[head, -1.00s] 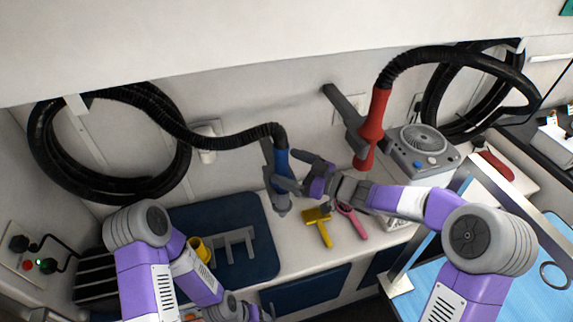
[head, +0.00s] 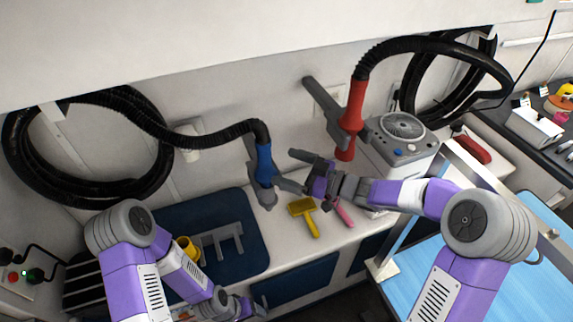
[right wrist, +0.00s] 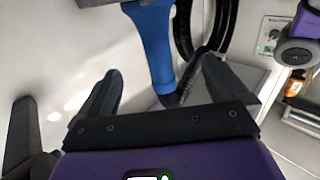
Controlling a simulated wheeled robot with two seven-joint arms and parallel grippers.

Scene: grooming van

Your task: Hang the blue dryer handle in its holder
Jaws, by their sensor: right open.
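The blue dryer handle (head: 264,163) hangs upright at the back wall, with a black hose at its top and a grey part (head: 267,197) at its lower end. A grey holder (head: 251,152) shows just behind and beside it; the handle appears to sit in it, though the contact is partly hidden. My right gripper (head: 285,170) is open and empty, just right of the handle, its fingers pointing towards it. In the right wrist view the handle (right wrist: 152,45) lies beyond the spread fingers. My left gripper (head: 245,306) is low at the bottom edge, its jaws unclear.
A red dryer handle (head: 354,105) hangs in a similar holder to the right, near a grey fan unit (head: 402,130). A yellow brush (head: 305,212) and a pink tool (head: 344,212) lie on the counter below. A blue mat (head: 255,262) carries a grey rack (head: 220,240).

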